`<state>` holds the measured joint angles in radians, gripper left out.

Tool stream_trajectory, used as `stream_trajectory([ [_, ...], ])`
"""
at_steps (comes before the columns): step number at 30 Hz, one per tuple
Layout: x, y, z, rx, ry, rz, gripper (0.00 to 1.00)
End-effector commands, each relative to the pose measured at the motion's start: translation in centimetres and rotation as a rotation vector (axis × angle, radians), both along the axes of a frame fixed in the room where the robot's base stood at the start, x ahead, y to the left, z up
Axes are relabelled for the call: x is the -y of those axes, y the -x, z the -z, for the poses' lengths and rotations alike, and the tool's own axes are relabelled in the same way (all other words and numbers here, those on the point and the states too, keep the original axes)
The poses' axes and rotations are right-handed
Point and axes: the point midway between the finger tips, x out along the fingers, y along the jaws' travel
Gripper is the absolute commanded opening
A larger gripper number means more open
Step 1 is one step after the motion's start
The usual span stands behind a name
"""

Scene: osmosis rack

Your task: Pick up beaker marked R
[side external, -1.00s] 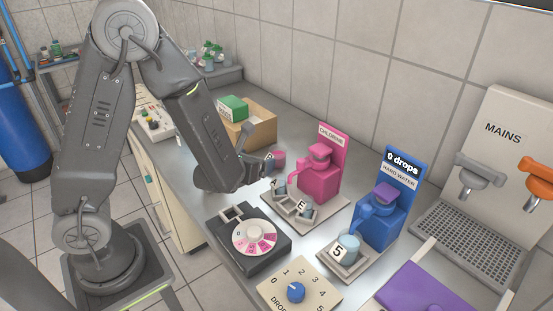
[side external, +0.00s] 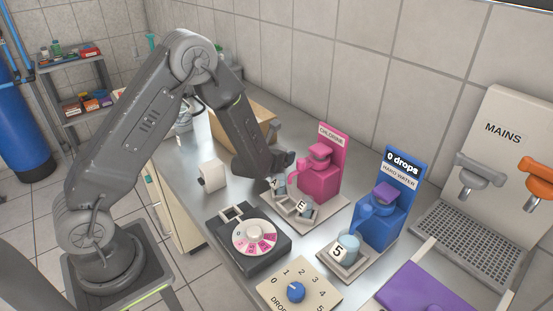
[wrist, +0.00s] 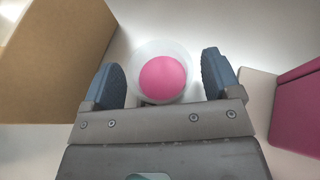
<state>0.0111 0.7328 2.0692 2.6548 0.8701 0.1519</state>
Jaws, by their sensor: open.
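A translucent white beaker (wrist: 138,58) with pink contents shows from above in the wrist view. My gripper (wrist: 161,66) is open, with one finger on each side of this beaker. I cannot tell whether either finger touches it. No mark on it can be read in the wrist view. In the side external view my gripper (side external: 284,157) is low over the bench, left of the pink chlorine dispenser (side external: 318,178), and hides this beaker. Small beakers marked Y (side external: 279,187) and E (side external: 304,208) stand in front of the dispenser.
A cardboard box (wrist: 45,50) is close on the left in the wrist view, and the dispenser's pink side (wrist: 298,115) is on the right. A blue hard water dispenser (side external: 374,222), a beaker marked 5 (side external: 348,247) and a dial box (side external: 245,252) stand nearer the camera.

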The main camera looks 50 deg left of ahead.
Motion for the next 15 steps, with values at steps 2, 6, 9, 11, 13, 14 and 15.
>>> stream_trajectory([
  [2, -0.18, -0.40, 0.19, 0.000, 0.000, 0.000, 0.84],
  [6, -0.21, -0.51, 0.22, 0.000, 0.000, 0.000, 0.84],
  [9, -0.21, -0.49, 0.21, 0.000, 0.000, 0.000, 0.83],
  [11, -0.21, -0.48, 0.21, 0.000, 0.000, 0.000, 0.77],
  [13, -0.20, -0.47, 0.20, 0.000, 0.000, 0.000, 0.70],
  [14, -0.20, -0.47, 0.20, 0.000, 0.000, 0.000, 0.67],
  [15, -0.20, -0.47, 0.20, 0.000, 0.000, 0.000, 0.63],
])
